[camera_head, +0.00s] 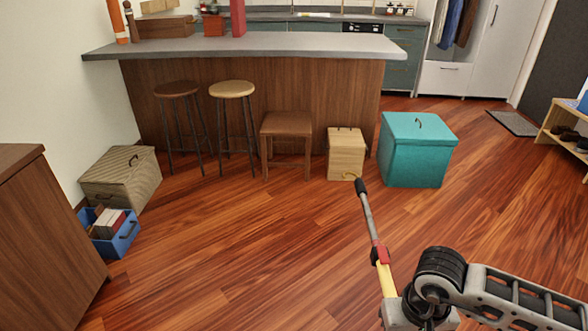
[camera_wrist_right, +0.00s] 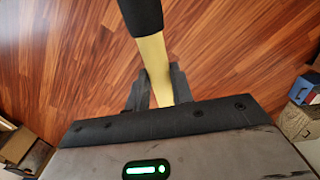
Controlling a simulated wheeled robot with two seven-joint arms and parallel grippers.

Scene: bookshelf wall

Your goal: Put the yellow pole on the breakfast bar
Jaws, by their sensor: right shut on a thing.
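The yellow pole (camera_head: 386,280) slants up and away from my right gripper (camera_head: 398,308) in the head view. It has a yellow lower part, a red clamp, a grey shaft and a black end with a small yellow hook. My right gripper is shut on its yellow part; the right wrist view shows the yellow shaft (camera_wrist_right: 153,60) between the fingers (camera_wrist_right: 158,90). The breakfast bar (camera_head: 260,44) stands ahead, with a grey top and wooden front. The pole's far end appears in front of the bar, over the floor. My left gripper is not in view.
A teal box (camera_head: 415,155), a light wooden box (camera_head: 345,155), a brown stool (camera_head: 287,128) and two round stools stand before the bar. Red boxes (camera_head: 214,25) and other items occupy the bar's left part. The right half of the top looks clear. Open floor lies between.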

